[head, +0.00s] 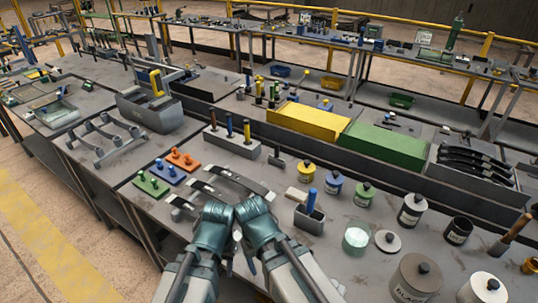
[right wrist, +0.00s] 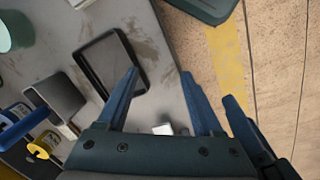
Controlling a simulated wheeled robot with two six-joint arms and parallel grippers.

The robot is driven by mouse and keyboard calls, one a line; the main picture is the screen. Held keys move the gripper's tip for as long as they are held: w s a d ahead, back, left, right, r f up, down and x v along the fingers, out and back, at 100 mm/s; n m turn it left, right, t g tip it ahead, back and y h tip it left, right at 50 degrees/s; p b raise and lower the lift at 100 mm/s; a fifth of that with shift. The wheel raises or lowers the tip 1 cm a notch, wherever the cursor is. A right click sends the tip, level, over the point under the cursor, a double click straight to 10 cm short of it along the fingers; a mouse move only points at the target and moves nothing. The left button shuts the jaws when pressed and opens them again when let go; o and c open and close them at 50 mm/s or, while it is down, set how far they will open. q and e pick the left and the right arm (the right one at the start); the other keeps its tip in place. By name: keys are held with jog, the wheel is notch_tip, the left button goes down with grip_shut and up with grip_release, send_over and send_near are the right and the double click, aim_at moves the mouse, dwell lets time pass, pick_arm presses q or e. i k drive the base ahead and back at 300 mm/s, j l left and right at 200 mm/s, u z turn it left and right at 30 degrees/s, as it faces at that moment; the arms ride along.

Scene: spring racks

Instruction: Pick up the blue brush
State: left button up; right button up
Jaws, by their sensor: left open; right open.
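A blue handle (head: 311,199), which looks like the blue brush, stands upright in a small grey holder (head: 308,218) on the bench, right of my grippers. In the right wrist view the blue handle (right wrist: 24,127) is at the left edge, by the grey holder (right wrist: 56,95); its bristles are hidden. My left gripper (head: 216,210) is over the bench's front part, left of the holder. My right gripper (head: 252,208) is beside it, nearer the holder but apart from it. In the right wrist view the right gripper's fingers (right wrist: 160,75) are spread with nothing between them.
A pale block (head: 296,195) and a yellow-labelled jar (head: 307,171) stand by the holder. Further jars (head: 356,237) are to the right. Dark curved tools (head: 240,183) lie beyond my grippers. A dark rectangular tray (right wrist: 110,65) lies near the right fingers.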

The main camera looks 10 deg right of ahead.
aim_at(230, 136)
jog(key=i+j+z, duration=0.15)
jog(key=z, duration=0.8)
jog(key=i+j+z, duration=0.1)
jog(key=j+z, duration=0.35)
jog(key=j, duration=0.3)
jog(key=j+z, duration=0.4)
jog(key=j, duration=1.05)
jog(key=k+j, duration=0.1)
jog(key=j, duration=0.6)
jog(key=z, duration=0.05)
